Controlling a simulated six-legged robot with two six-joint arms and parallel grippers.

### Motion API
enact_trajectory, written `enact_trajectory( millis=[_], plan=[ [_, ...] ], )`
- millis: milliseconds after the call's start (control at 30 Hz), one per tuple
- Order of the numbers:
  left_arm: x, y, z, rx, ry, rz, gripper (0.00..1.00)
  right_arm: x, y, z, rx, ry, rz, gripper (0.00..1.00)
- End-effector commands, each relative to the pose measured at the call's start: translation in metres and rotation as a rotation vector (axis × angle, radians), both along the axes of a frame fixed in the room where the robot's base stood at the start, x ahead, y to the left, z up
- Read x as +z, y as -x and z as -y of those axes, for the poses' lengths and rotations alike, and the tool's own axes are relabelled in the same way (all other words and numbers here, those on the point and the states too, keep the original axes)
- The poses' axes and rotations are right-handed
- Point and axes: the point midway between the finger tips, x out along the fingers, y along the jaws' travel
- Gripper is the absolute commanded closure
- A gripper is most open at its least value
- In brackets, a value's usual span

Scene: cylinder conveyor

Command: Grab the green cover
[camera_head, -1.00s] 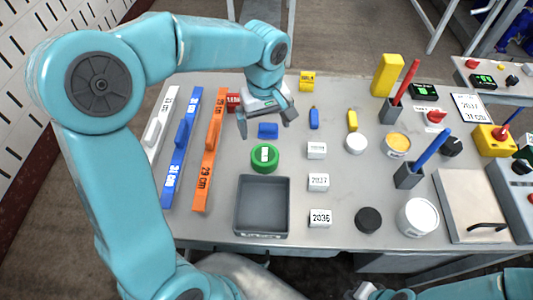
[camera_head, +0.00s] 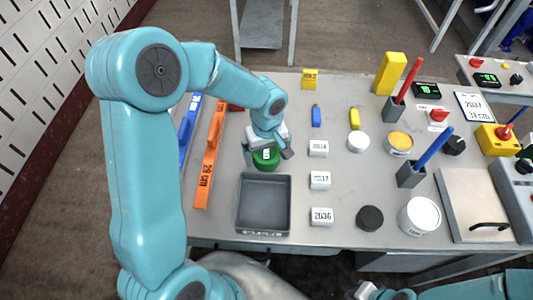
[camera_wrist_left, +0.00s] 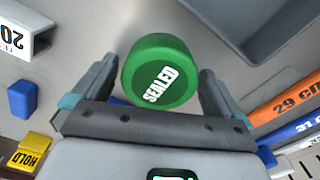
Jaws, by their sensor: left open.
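The green cover (camera_head: 266,158) is a round green cap on the table, just behind the grey tray. Part of the cover is hidden by the gripper in the head view.
The grey tray (camera_head: 263,230) stands just in front of the cover. Numbered white blocks (camera_head: 320,180) stand to the right. An orange bar (camera_head: 208,160) and a blue bar (camera_head: 188,125) lie to the left. In the wrist view a blue block (camera_wrist_left: 22,98) is near.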

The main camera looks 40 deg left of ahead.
Motion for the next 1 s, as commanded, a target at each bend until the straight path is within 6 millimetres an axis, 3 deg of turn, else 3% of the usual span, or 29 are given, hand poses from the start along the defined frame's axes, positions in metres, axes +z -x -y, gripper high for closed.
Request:
enact_trajectory(
  millis=[67,200,500,667,867,1000],
  plan=[
    [0.0,0.0,0.0,0.0,0.0,0.0,0.0,0.0,0.0,0.0,0.0,0.0,0.0,1.0],
    [0.0,0.0,0.0,0.0,0.0,0.0,0.43,0.0,0.0,0.0,0.0,0.0,0.0,1.0],
    [0.001,0.0,0.0,0.0,0.0,0.0,0.43,0.0,0.0,0.0,0.0,0.0,0.0,1.0],
    [0.012,-0.001,0.0,0.001,-0.001,0.003,0.43,0.001,0.0,0.0,0.0,0.0,0.0,1.0],
    [0.05,-0.001,0.0,0.001,-0.001,0.007,0.43,0.002,0.0,0.0,0.0,0.0,0.0,1.0],
    [0.089,-0.001,0.0,0.0,-0.001,0.008,0.43,0.004,0.0,0.0,0.0,0.0,0.0,1.0]
  ],
)
